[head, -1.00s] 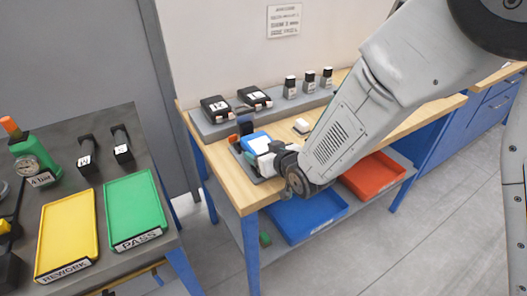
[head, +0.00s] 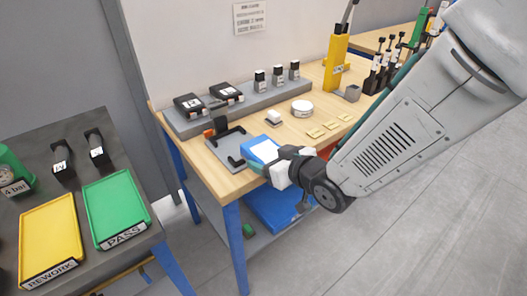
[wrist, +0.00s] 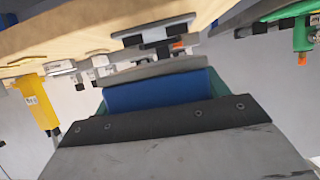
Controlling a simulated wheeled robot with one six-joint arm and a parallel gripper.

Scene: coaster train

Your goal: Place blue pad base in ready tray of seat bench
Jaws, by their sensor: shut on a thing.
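The blue pad base (head: 260,149) is in my gripper (head: 272,158), above the front edge of the wooden bench. A pale patch shows on its top. In the wrist view the blue pad base (wrist: 155,92) lies across the jaws. My gripper is shut on it. The grey fixture (head: 222,157) with black corner brackets sits empty on the bench, left of the pad. A blue tray (head: 277,212) stands on the shelf below the bench, partly hidden by my arm. No label reading "ready" is legible.
A grey rack (head: 205,120) holds black boxes at the bench back. A white round part (head: 302,108) and yellow plates (head: 322,130) lie to the right. A side table carries a yellow REWORK tray (head: 48,240) and a green PASS tray (head: 116,210). The floor in front is clear.

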